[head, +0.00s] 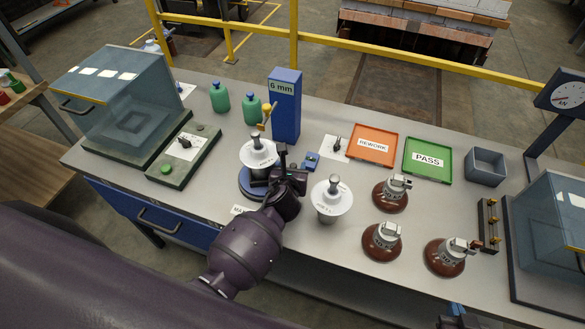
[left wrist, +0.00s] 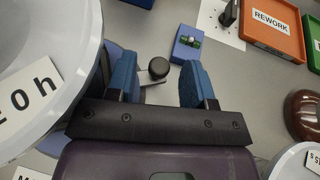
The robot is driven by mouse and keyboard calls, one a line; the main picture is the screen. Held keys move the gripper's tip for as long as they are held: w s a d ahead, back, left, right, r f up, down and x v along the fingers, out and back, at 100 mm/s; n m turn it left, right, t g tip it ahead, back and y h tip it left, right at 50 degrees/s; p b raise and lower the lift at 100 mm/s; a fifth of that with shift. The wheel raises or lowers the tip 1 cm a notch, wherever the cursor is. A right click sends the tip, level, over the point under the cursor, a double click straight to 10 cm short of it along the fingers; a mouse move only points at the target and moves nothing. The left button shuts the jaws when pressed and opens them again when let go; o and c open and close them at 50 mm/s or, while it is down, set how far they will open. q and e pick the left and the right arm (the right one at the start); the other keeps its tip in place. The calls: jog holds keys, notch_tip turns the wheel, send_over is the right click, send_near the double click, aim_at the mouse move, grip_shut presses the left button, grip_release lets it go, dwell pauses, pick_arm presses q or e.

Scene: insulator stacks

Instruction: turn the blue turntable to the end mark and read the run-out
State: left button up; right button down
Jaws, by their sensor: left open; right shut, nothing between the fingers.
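The blue turntable (head: 246,188) stands at the bench's front left and carries a white insulator (head: 258,153). My left gripper (head: 291,173) is at the turntable's right side. In the left wrist view its two blue fingers (left wrist: 160,85) are open, with a black round knob (left wrist: 158,67) on a metal arm showing between them. I cannot tell whether they touch it. A blue post marked 6 mm (head: 286,105) stands behind, with a brass part (head: 266,115) beside it. A small blue box (head: 312,161) lies right of the turntable. My right gripper (head: 458,318) is partly visible at the bottom edge, shut and empty.
A second white insulator (head: 332,200) stands close right of my left gripper. Several brown insulators stand further right. An orange REWORK tray (head: 372,145) and green PASS tray (head: 428,160) lie behind. A green-buttoned box (head: 180,152) is at left.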

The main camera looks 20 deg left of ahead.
pick_arm(q)
jog(key=shift+w, duration=0.15)
grip_shut()
jog(key=shift+d, duration=0.1)
